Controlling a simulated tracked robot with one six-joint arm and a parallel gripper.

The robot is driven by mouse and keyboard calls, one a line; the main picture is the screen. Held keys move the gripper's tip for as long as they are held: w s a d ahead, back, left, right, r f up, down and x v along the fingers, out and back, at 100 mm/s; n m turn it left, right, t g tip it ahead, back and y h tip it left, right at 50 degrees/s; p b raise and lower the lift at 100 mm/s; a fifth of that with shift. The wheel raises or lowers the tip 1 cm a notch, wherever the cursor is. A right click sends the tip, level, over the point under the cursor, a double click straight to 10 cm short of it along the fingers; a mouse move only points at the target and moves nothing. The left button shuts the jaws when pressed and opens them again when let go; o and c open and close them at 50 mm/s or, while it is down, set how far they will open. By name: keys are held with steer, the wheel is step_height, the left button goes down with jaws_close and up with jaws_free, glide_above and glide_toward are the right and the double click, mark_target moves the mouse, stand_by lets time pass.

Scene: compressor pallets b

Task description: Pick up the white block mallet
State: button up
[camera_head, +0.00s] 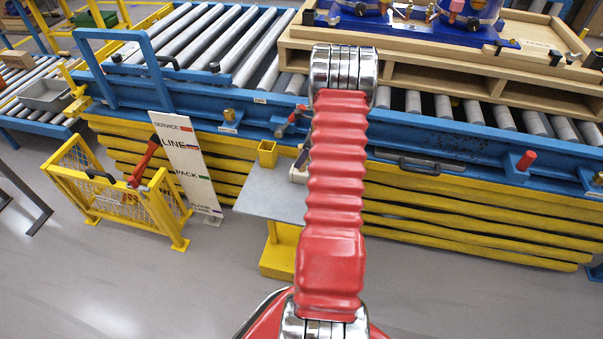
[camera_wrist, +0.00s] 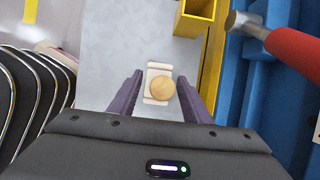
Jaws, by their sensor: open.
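The white block mallet (camera_wrist: 157,70) lies in the middle of the wrist view, over the grey top of a small stand (camera_wrist: 110,75). I see a pale block with a round wooden end, likely its handle, facing the camera. My gripper (camera_wrist: 160,77) is open, with one dark purple finger on each side of the mallet and gaps between. I cannot tell how far the fingertips are above the stand. In the head view, my red arm hides most of the mallet; a small pale part (camera_head: 298,174) shows beside it on the stand (camera_head: 268,194).
A yellow open box (camera_head: 267,153) stands at the stand's back edge, close ahead in the wrist view (camera_wrist: 194,20). A blue roller conveyor (camera_head: 240,130) runs behind, with a red-handled tool (camera_wrist: 290,50) at its edge. A sign board (camera_head: 185,165) and yellow fence (camera_head: 115,195) stand left.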

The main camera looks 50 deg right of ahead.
stand_by(0.5)
jaws_close()
stand_by(0.3)
steer(key=shift+r, duration=0.15)
step_height(320, 180, up, 10)
steer(key=shift+f, duration=0.1)
stand_by(0.5)
stand_by(0.4)
